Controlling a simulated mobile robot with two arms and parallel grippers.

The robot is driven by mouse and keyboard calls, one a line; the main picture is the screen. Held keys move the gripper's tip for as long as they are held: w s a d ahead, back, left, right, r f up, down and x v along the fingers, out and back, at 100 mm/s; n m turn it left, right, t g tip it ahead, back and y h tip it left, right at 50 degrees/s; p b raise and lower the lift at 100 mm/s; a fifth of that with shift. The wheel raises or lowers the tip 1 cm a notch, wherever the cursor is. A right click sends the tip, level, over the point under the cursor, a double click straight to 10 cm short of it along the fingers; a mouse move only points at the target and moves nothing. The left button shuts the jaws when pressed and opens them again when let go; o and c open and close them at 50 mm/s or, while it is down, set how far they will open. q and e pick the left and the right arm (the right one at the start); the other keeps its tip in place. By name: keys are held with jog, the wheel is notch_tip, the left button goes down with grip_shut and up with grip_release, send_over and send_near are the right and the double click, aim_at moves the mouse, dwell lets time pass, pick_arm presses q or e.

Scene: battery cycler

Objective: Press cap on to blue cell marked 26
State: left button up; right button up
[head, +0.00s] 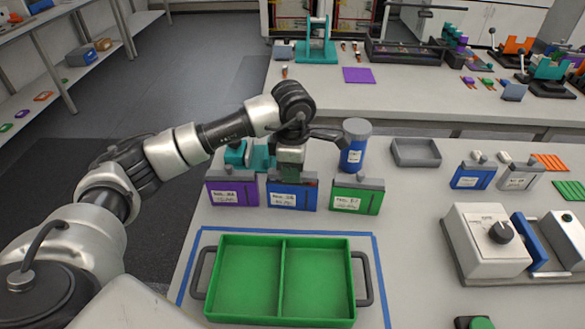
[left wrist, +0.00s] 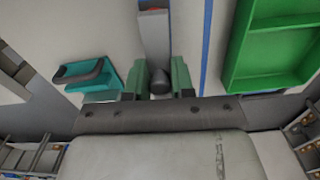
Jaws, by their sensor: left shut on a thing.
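A blue cell (head: 291,197) stands upright between a purple cell (head: 232,190) and a green cell (head: 357,195). Its white label is too blurred to read surely. My left gripper (head: 291,165) points down right over the blue cell's top. In the left wrist view its green fingers (left wrist: 161,82) are shut on a dark grey rounded piece (left wrist: 159,84), seemingly the cap. Whether that piece touches the cell is hidden by the fingers. A red patch shows at the right end of the cell's grey top. My right gripper is not clearly in view.
A green two-part tray (head: 282,238) lies in front, inside blue tape. A teal device (head: 250,153) stands behind the purple cell. A blue canister (head: 355,146) and a grey tray (head: 415,152) stand to the right. A white knobbed machine (head: 488,240) is at far right.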

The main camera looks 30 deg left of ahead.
pick_arm(q)
jog(key=shift+f+b, duration=0.4)
jog(key=shift+b, duration=0.1)
dwell(0.3)
dwell(0.4)
jog(key=o, duration=1.5)
jog(key=shift+c, duration=0.2)
jog(key=shift+r, duration=0.1)
jog(key=shift+r+p, duration=2)
jog(key=shift+r, duration=1.45)
jog(key=shift+c, duration=0.4)
grip_shut()
